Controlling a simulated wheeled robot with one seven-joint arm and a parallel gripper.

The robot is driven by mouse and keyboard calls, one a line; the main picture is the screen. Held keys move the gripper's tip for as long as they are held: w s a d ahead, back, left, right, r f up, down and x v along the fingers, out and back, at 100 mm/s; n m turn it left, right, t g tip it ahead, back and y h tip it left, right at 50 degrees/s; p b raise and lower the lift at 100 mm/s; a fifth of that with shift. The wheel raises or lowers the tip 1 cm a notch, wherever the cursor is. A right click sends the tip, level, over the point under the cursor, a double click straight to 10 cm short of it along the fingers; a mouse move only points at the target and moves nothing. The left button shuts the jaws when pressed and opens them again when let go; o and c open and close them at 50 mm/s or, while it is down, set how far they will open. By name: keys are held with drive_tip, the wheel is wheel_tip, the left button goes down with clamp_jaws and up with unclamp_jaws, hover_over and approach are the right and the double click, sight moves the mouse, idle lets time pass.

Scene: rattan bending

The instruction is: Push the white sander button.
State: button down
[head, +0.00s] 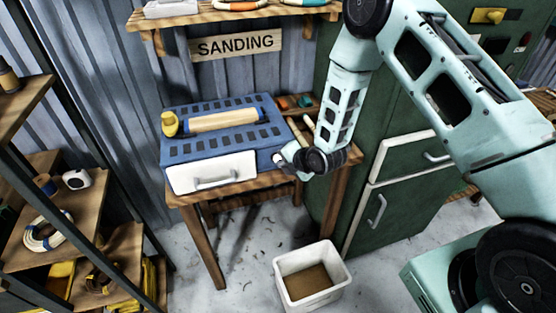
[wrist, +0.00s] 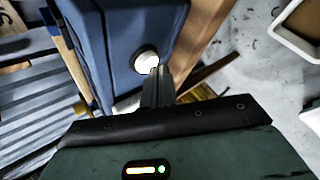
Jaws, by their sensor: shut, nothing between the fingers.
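The blue sander (head: 222,135) stands on a wooden table under the SANDING sign. It has a white drawer front and a yellow knob on top. In the wrist view the blue side of the sander (wrist: 118,40) carries a round white button (wrist: 146,60). My gripper (wrist: 155,75) is shut and empty, with its fingertips right at the lower right edge of the button; I cannot tell whether they touch it.
A white bin (head: 340,283) stands on the floor in front. A green cabinet (head: 395,205) is at the right, close to my arm. Shelves (head: 85,225) with supplies stand at the left.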

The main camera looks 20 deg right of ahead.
idle(0.5)
drive_tip(key=shift+w+b, duration=0.35)
drive_tip(key=shift+w, duration=0.1)
drive_tip(key=shift+s, duration=0.4)
drive_tip(key=s+b, duration=0.1)
drive_tip(key=s, duration=0.5)
drive_tip(key=shift+b, duration=0.4)
drive_tip(key=shift+r, duration=0.1)
idle(0.4)
